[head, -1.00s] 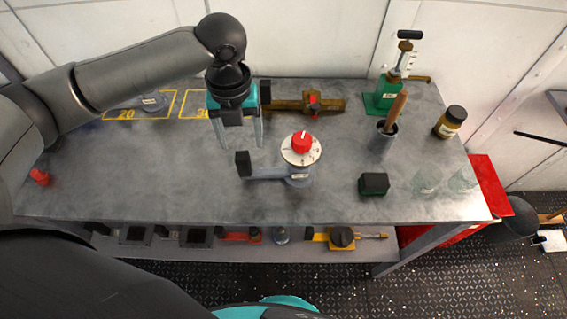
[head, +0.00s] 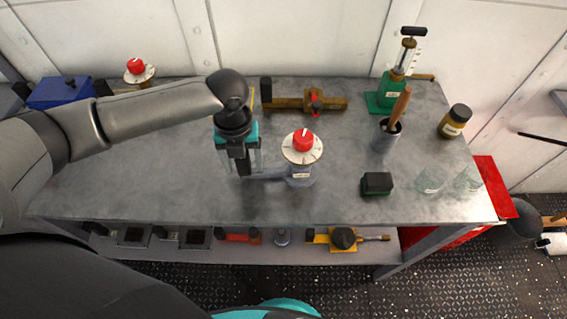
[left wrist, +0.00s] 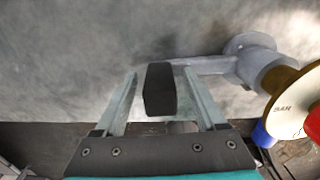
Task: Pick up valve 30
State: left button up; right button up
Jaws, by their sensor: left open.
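A grey valve with a red knob and white dial (head: 302,147) stands on the workbench; its label is too small to read. Its side pipe (head: 270,178) points left and ends in a black block. My left gripper (head: 240,172) is open and points down at that end. In the left wrist view the open fingers (left wrist: 160,78) are on either side of the black block (left wrist: 160,92), with gaps visible. The grey pipe (left wrist: 205,65) and the dial's edge (left wrist: 290,110) show at right there. My right gripper is not in view.
Another red-knobbed valve (head: 136,70) and a blue box (head: 60,93) are at the back left. A brass fitting (head: 300,103), green pump (head: 390,95), grey cup (head: 384,137), jar (head: 453,122) and black-green block (head: 376,184) are on the bench (head: 330,205). Its front left is clear.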

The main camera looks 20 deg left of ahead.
pick_arm(q)
jog(key=shift+c, duration=0.4)
grip_shut()
jog(key=shift+w+r, duration=0.1)
dwell(0.8)
